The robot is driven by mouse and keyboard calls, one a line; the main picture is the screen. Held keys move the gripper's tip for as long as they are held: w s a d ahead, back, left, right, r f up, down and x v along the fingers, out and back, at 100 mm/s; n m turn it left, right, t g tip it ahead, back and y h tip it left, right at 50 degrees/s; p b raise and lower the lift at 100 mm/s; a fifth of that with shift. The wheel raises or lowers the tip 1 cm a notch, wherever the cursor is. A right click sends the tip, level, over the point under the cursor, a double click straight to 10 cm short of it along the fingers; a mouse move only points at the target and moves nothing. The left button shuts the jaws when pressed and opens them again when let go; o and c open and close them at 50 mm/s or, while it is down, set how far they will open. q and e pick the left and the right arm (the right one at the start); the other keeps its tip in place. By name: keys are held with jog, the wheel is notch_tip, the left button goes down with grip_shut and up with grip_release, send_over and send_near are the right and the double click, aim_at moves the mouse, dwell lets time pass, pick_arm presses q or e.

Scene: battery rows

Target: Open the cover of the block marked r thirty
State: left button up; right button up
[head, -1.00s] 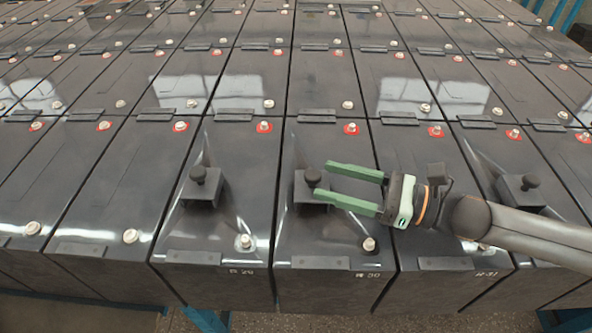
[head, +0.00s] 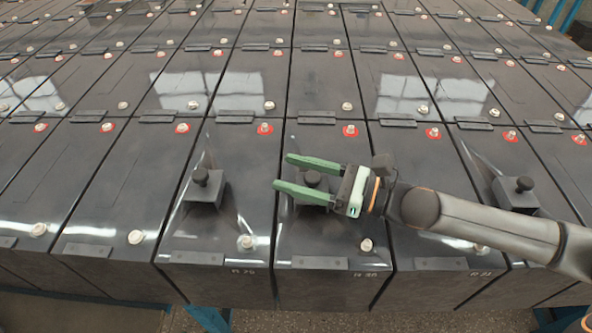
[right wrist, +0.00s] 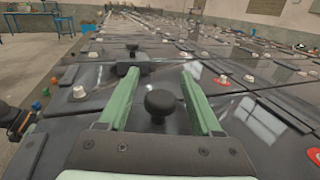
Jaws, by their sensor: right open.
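The block marked R 30 (head: 325,275) is a dark battery block in the front row, with its label at its front edge. Its cover carries a black round knob (head: 313,178) on a square base. The knob also shows in the right wrist view (right wrist: 160,103). My right gripper (head: 281,172) is open, with one green finger on each side of the knob. In the right wrist view the knob stands between the fingers, with gaps at both sides, so it is not gripped. The cover lies flat and shut. My left gripper is not in view.
A neighbouring block with a similar knob (head: 201,176) stands to the left. Another knob (head: 524,184) is to the right, near my right arm. Pale terminals, such as one on R 30 (head: 366,245), stick up from the blocks. Long rows of blocks fill the back.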

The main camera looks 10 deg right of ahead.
jog(key=shift+c, duration=0.3)
grip_shut()
dwell(1.1)
